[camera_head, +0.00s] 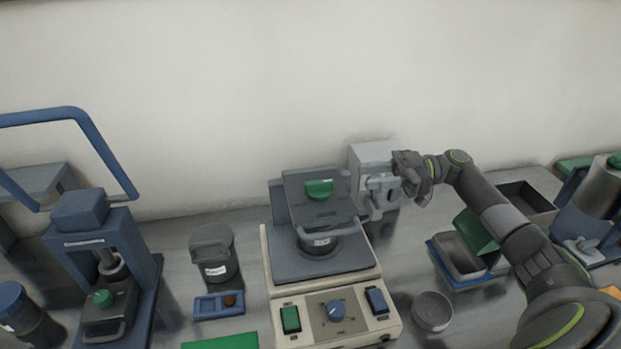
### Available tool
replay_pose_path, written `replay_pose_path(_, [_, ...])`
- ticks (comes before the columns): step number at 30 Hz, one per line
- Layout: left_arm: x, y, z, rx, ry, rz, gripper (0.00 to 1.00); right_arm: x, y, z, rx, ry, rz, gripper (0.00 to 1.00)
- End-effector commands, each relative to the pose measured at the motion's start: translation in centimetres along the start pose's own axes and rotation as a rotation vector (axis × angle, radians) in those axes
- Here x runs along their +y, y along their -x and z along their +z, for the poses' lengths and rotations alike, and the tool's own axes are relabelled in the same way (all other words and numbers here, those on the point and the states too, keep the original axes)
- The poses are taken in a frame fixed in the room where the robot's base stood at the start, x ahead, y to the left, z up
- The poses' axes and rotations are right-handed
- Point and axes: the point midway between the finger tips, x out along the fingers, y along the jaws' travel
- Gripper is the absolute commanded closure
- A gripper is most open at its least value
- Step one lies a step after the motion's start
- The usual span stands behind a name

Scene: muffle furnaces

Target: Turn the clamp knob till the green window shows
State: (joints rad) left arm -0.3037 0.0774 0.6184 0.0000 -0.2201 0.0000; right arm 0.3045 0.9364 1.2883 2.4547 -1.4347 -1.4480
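My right gripper (397,188) is at the right front of a grey box-shaped unit (373,154) by the back wall. The gripper's dark wrist covers part of that unit, and pale parts below it are too small to read. I cannot tell whether its fingers are open, shut or touching a knob there. No green window can be made out on the unit. My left gripper is not in view.
The machine's raised lid with a green knob (319,189) stands left of the gripper. A blue press (84,214), a grey canister (213,255) and a small blue tray (218,306) are further left. A round bowl (433,311) and a blue-rimmed bin (463,281) lie near my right arm.

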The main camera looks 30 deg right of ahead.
Motion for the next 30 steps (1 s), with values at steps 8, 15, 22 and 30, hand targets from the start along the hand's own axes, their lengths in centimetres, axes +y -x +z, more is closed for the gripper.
replay_pose_path(8, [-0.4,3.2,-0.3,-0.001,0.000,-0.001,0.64,-0.1,-6.2,-0.6,0.005,-0.002,-0.003,0.65])
replay_pose_path(15, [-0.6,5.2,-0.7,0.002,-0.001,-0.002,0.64,-0.1,-10.7,-0.5,0.003,-0.001,-0.003,0.65])
replay_pose_path(22, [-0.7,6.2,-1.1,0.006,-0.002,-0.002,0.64,0.0,-13.2,-0.2,0.001,-0.002,-0.001,0.65])
replay_pose_path(30, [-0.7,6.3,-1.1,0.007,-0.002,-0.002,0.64,0.0,-13.7,0.0,-0.001,-0.002,0.000,0.65])
